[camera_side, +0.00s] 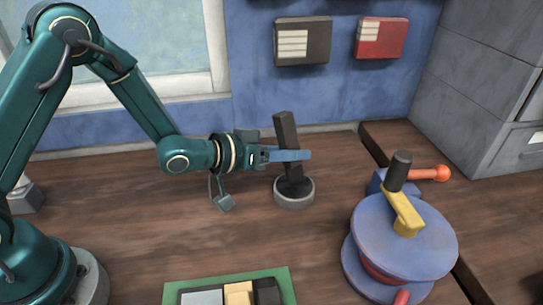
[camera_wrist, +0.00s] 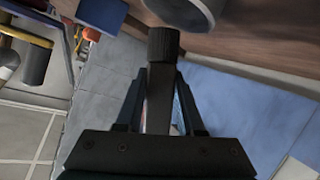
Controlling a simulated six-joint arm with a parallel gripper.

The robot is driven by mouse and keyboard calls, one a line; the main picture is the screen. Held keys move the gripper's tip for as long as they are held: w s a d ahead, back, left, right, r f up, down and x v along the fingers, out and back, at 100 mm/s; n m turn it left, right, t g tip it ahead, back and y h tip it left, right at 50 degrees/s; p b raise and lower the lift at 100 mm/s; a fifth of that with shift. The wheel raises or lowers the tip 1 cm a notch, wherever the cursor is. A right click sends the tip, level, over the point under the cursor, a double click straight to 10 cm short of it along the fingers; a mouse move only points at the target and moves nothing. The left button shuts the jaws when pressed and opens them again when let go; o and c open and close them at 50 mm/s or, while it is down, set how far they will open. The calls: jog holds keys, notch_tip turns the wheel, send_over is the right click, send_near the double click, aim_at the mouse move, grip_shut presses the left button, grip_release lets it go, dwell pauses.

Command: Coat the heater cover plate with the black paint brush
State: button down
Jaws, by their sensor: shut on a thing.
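My gripper (camera_side: 290,155) is shut on the black paint brush (camera_side: 286,132), around its flat handle. The brush stands nearly upright, its top leaning slightly left. Its dark lower end is over or in a round grey holder (camera_side: 294,200); I cannot tell whether it touches. In the wrist view the brush (camera_wrist: 160,90) runs between my two fingers and ends in a dark, round head, close to the holder (camera_wrist: 185,14). I cannot tell which thing is the heater cover plate.
A blue round machine (camera_side: 405,240) with a yellow arm, black knob and orange-red handle stands right. A green tray (camera_side: 286,285) with several blocks lies at the front. A dark box (camera_side: 303,40) and a red box (camera_side: 381,38) hang on the blue wall. The bench between is clear.

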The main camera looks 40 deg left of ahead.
aim_at(291, 132)
jog(key=shift+r, duration=2.7)
